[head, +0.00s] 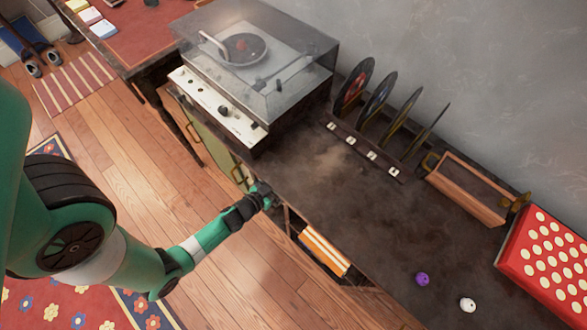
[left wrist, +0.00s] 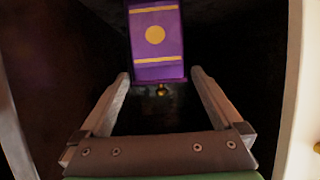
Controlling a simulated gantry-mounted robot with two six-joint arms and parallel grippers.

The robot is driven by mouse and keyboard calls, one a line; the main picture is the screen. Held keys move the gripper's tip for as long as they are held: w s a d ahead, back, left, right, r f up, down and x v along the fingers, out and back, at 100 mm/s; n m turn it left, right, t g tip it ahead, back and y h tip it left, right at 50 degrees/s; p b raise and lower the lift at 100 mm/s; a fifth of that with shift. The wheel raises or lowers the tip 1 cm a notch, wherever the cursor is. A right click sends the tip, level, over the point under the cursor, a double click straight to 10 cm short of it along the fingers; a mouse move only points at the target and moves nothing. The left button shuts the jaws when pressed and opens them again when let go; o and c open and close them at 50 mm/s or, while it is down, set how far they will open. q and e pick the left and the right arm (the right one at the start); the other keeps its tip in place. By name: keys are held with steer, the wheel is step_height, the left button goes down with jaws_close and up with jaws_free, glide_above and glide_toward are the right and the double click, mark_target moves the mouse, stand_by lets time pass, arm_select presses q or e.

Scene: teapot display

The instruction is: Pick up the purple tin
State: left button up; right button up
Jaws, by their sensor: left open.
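The purple tin (left wrist: 157,50) shows in the left wrist view, with yellow bands and a yellow disc on its face. It stands in a dark space ahead of my left gripper (left wrist: 160,75). The gripper's two fingers are open and spread to either side of the tin's lower end. I cannot tell how far beyond the fingertips the tin is. In the head view my left gripper (head: 264,194) is at the cabinet's front, below the top edge, and its fingers are mostly hidden. The tin is hidden there. My right gripper is in neither view.
The cabinet top (head: 330,215) bears a record player (head: 250,60), a record rack (head: 365,150), a wooden box (head: 465,190) and a red dotted box (head: 550,265). A small purple piece (head: 422,279) and a white one (head: 468,305) lie near its front. Orange-and-white items (head: 325,250) fill an open compartment.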

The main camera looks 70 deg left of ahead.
arm_select(q)
steer(key=shift+w+a+f, duration=0.1)
steer(key=shift+w+f, duration=0.1)
steer(key=shift+f, duration=0.15)
steer(key=shift+s, duration=0.15)
steer(key=shift+f, duration=0.2)
steer(key=b+x, duration=0.3)
steer(key=x, duration=0.1)
steer(key=shift+w+f, duration=0.2)
steer(key=shift+w+a, duration=0.2)
steer(key=shift+w, duration=0.15)
steer(key=shift+s, duration=0.1)
steer(key=shift+c, duration=0.4)
jaws_close()
